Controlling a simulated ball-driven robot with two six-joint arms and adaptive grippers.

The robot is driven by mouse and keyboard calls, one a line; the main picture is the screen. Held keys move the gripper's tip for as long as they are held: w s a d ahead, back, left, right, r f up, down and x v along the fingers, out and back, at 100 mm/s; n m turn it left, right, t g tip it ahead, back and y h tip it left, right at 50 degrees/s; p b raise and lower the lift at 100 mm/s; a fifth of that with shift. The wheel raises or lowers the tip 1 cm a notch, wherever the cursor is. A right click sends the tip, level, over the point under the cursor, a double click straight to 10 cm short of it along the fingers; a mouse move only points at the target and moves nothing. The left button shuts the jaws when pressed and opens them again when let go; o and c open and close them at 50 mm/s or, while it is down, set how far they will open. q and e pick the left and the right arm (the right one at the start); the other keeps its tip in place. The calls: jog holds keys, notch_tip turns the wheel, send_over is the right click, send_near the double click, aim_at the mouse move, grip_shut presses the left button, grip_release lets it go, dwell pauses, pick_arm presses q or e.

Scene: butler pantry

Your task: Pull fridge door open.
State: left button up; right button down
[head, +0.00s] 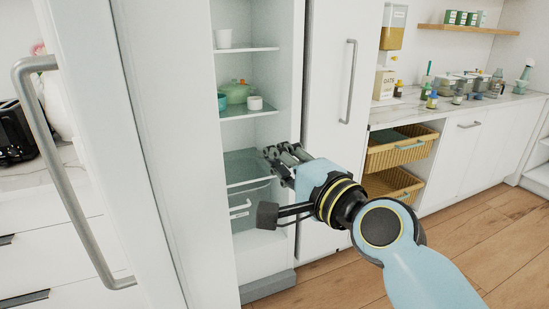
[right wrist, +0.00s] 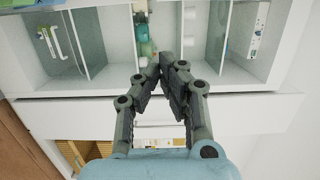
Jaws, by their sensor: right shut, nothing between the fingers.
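The fridge's left door (head: 135,130) stands swung open toward me on the left of the head view, with its long grey bar handle (head: 68,180) on its outer face. The fridge interior (head: 245,150) shows to the right of that door. The right door (head: 325,120) looks closed, with an upright bar handle (head: 348,82). My right gripper (head: 275,154) is shut and empty, in front of the opening and apart from both handles. In the right wrist view its fingers (right wrist: 162,68) come together before the shelves. My left gripper is not in view.
Fridge shelves hold a white cup (head: 223,38), a green pot (head: 237,92) and a small white bowl (head: 255,103). Wicker drawers (head: 400,150) and a marble counter (head: 470,107) with several bottles stand to the right. The wooden floor (head: 480,225) is clear at front right.

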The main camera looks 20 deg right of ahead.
jog(key=v, duration=1.2)
